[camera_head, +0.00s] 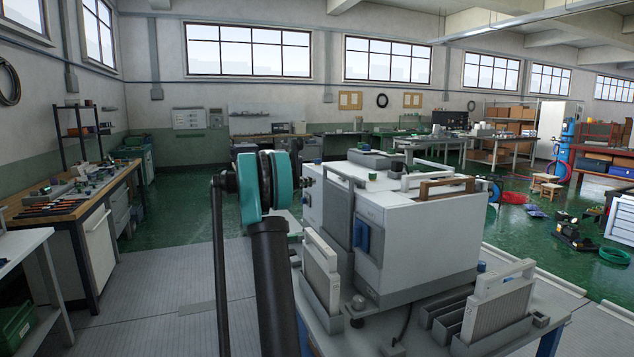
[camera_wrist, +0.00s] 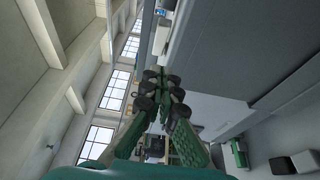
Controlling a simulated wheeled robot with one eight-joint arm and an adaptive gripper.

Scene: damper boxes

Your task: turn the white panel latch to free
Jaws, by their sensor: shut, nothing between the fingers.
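A large white-grey box (camera_head: 420,235) stands on the bench in the head view. A blue fitting (camera_head: 361,233) sits on its near left face. I cannot tell which part is the white panel latch. In the wrist view my green gripper (camera_wrist: 160,78), with black joints, has its fingers together and nothing visible between them. A broad grey surface (camera_wrist: 235,45), apparently the box, lies close to its right. A small white part (camera_wrist: 161,40) shows just beyond the fingertips.
A white slotted panel (camera_head: 320,268) stands in a holder before the box, and another (camera_head: 497,295) stands at the right. A wooden workbench (camera_head: 70,210) is at the left, with open floor between.

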